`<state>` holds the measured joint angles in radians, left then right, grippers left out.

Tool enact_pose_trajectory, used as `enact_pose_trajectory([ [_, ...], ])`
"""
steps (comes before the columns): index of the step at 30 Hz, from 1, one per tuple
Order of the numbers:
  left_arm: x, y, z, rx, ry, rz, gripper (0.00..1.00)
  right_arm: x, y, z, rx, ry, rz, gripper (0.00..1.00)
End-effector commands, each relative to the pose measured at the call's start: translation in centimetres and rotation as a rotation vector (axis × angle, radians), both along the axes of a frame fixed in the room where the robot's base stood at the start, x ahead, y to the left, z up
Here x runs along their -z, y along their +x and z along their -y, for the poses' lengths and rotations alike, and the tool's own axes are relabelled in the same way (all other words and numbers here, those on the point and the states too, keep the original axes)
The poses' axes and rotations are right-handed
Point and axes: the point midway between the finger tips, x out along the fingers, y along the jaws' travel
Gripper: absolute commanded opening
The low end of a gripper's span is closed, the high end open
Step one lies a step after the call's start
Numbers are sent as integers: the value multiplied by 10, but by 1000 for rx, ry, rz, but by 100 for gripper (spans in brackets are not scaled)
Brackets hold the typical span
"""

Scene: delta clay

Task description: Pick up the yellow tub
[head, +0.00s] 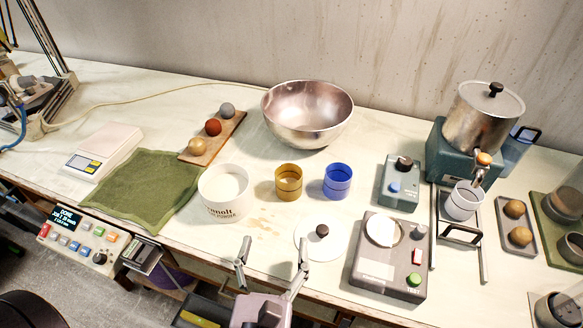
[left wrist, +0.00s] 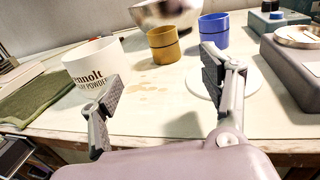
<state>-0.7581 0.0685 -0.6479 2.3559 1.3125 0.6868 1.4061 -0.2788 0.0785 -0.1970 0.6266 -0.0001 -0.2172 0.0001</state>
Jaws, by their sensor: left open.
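The yellow tub (head: 288,183) is an ochre-yellow cup with dark bands, upright on the white bench between a white tub and a blue tub. It also shows in the left wrist view (left wrist: 164,46), beyond and between my fingers. My left gripper (head: 272,252) is open and empty near the bench's front edge, short of the yellow tub and apart from it. Its two fingers also show in the left wrist view (left wrist: 165,100). My right gripper is not seen in either view.
The white labelled tub (head: 222,192) stands left of the yellow tub, the blue tub (head: 337,182) right. A white disc with a dark knob (head: 318,240) lies in front. A steel bowl (head: 307,112) stands behind. Bare stained bench lies between gripper and yellow tub.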

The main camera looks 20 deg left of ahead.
Motion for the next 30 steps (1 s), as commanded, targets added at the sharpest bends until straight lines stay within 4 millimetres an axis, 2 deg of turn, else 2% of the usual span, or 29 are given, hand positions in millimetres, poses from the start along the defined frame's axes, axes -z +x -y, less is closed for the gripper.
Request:
enact_pose_trajectory([
  [5, -6, 25, -5, -5, -2, 5, 71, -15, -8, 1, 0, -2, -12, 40],
  [13, -6, 83, -16, -3, 1, 5, 71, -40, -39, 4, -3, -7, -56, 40],
  [18, -3, 110, -20, 0, 1, 3, 71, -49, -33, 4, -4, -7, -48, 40],
  [24, -2, 122, -22, -1, 0, 1, 71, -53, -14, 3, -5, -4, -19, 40],
  [30, -8, 150, -24, -1, 2, 4, 71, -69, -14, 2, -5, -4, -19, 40],
])
